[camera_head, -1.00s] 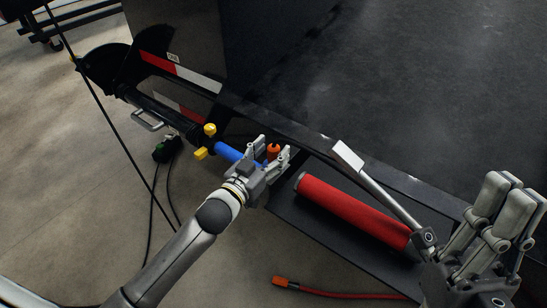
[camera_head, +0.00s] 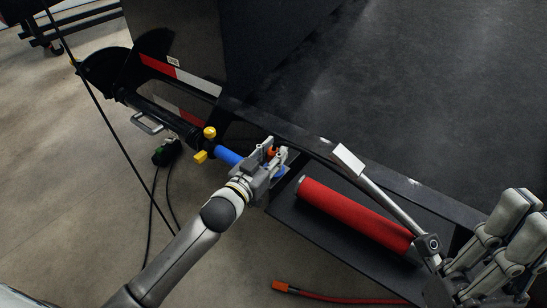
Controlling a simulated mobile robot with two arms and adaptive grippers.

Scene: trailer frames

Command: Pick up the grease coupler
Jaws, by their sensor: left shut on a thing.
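My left gripper (camera_head: 268,158) is shut on a small orange piece (camera_head: 271,153), whose top shows between its fingers. A blue rod (camera_head: 228,157) passes beside this gripper, and blue also shows just past the fingers. A second orange piece (camera_head: 280,285) is the end of a red hose lying low on the floor. I cannot tell by sight which orange piece is the grease coupler. My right gripper (camera_head: 522,205) is at the lower right, partly cut off. Its fingers are apart from the orange pieces, and I cannot tell how far it is closed.
A red cylinder (camera_head: 355,212) lies on a dark plate (camera_head: 293,217). A pale bar (camera_head: 385,192) runs along it. A black trailer frame (camera_head: 320,145) fills the upper right. A red-and-white marker (camera_head: 182,75) and yellow knobs (camera_head: 209,132) are left of it.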

